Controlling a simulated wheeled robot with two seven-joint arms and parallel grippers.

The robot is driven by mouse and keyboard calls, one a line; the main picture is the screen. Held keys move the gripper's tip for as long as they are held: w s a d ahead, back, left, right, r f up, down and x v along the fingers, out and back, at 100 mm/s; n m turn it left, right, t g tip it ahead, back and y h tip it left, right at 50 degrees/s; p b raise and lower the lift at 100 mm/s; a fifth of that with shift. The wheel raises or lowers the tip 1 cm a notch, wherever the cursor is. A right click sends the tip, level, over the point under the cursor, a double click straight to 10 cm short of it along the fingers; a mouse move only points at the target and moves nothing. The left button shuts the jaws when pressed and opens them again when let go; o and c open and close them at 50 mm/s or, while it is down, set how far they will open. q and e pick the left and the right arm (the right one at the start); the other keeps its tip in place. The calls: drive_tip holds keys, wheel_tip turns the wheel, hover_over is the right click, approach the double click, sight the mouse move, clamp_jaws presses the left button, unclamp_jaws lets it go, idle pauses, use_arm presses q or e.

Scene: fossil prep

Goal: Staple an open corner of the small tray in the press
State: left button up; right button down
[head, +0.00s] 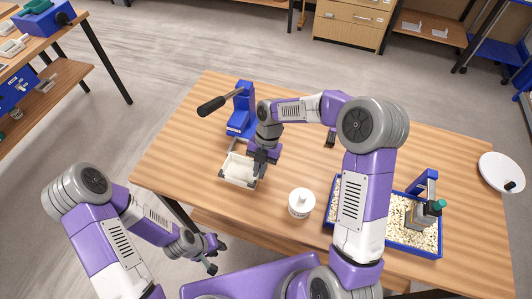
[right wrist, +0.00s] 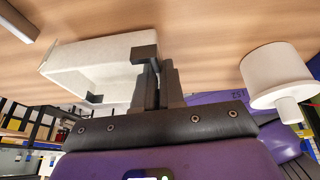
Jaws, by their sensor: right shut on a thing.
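The small tray (head: 238,168) is a pale, shallow box with dark pieces at some corners. It is near the table's left front, in front of the press. My right gripper (head: 261,160) is shut on the tray's right wall. In the right wrist view, the right gripper's fingers (right wrist: 160,85) pinch the wall of the tray (right wrist: 95,70). I cannot tell whether the tray touches the table. The blue press (head: 240,112) stands behind the tray, its black-handled lever (head: 212,106) pointing left. My left gripper (head: 214,255) is open and empty, beyond the table's front edge.
A white jar (head: 301,203) stands right of the tray; it also shows in the right wrist view (right wrist: 272,72). A white disc (head: 500,171) is at far right. The left table area is clear.

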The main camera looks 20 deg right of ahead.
drive_tip(key=w+d, duration=0.2)
drive_tip(key=w, duration=0.1)
drive_tip(key=shift+w+d, duration=0.4)
drive_tip(key=shift+w, duration=0.2)
drive_tip(key=shift+w+d, duration=0.35)
drive_tip(key=shift+w, duration=0.2)
drive_tip(key=shift+w+d+f, duration=0.15)
drive_tip(key=shift+w+f, duration=0.05)
drive_tip(key=shift+f, duration=0.55)
drive_tip(key=c, duration=1.7)
unclamp_jaws()
drive_tip(key=shift+f, duration=0.1)
drive_tip(key=o, duration=0.5)
drive_tip(key=shift+c, duration=0.2)
